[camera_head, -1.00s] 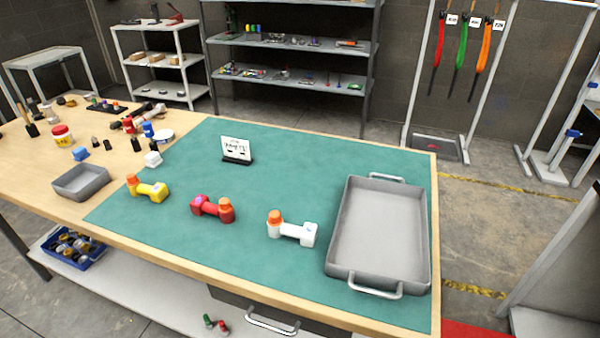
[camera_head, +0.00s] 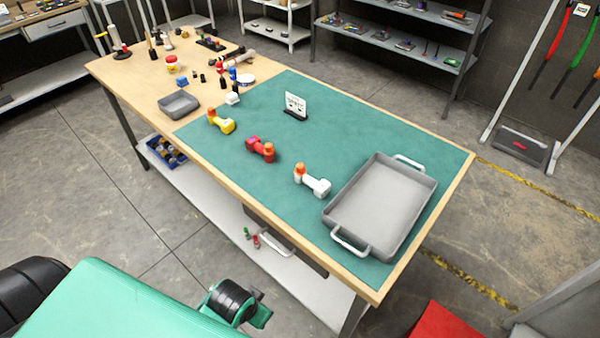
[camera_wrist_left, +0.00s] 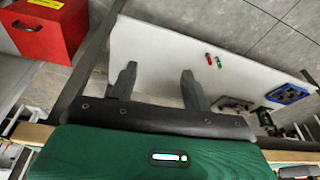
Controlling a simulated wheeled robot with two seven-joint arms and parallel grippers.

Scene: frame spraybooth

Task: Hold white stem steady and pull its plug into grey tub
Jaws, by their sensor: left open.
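The white stem (camera_head: 317,186) lies on the green mat, with an orange plug (camera_head: 299,169) at its left end. A large grey tub with two handles (camera_head: 336,219) stands just right of it, and a smaller grey tub (camera_head: 180,112) stands on the bare wood further left. My left gripper (camera_wrist_left: 157,72) is open and empty in the left wrist view, over the table's lower shelf. My right gripper is out of view.
A small white sign (camera_head: 295,105) stands on the mat behind the stems. The lower shelf (camera_wrist_left: 155,48) holds small red and green pieces (camera_wrist_left: 214,60) and a blue crate (camera_wrist_left: 288,94). A red box (camera_head: 440,322) is at the lower right. The mat's front strip is clear.

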